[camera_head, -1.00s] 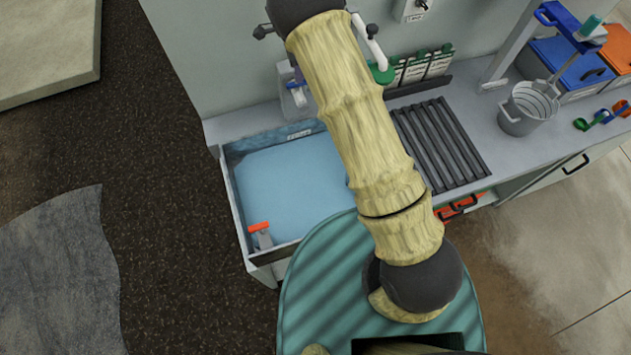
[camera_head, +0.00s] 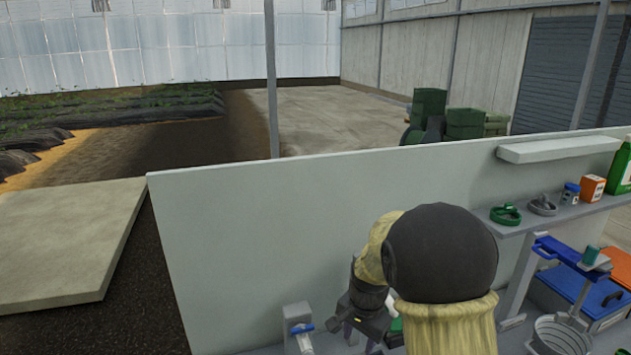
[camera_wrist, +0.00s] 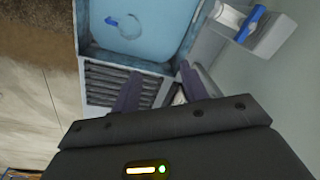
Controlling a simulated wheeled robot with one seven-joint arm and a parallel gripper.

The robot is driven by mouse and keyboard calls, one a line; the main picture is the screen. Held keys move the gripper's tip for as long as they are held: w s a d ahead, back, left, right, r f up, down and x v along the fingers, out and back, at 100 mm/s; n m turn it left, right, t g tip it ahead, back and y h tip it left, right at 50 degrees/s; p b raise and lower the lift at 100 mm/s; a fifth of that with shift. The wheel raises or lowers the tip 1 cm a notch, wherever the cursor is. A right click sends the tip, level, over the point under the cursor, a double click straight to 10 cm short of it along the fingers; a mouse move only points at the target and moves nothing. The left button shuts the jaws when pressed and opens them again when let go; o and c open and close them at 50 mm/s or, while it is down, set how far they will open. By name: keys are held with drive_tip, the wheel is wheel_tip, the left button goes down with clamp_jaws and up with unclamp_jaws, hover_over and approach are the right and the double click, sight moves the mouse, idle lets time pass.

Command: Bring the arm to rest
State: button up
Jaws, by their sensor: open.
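My arm rises in front of the pale back panel (camera_head: 250,240) of the skid in the head view, and its dark rounded joint hides part of the bench.
A tap with a blue lever (camera_head: 301,328) stands left of the arm and shows in the wrist view (camera_wrist: 250,24). A shelf (camera_head: 540,219) at right carries rings, a jar, an orange box (camera_head: 592,188) and a green bottle (camera_head: 620,168). A grey bucket (camera_head: 562,338) stands below.

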drive_tip(key=s+d+f+n+b, duration=0.1)
drive_tip(key=s+n, duration=0.3)
drive_tip(key=s, duration=0.4)
drive_tip(key=s+d+n+t+b, duration=0.1)
drive_tip(key=s+d+n+b, duration=0.2)
drive_tip(key=s, duration=0.5)
drive_tip(key=shift+s+d+f+n, duration=0.15)
drive_tip(key=shift+d+f+n, duration=0.25)
drive_tip(key=shift+d+n, duration=0.3)
drive_tip(key=shift+s+d, duration=0.1)
drive_tip(key=shift+d, duration=0.05)
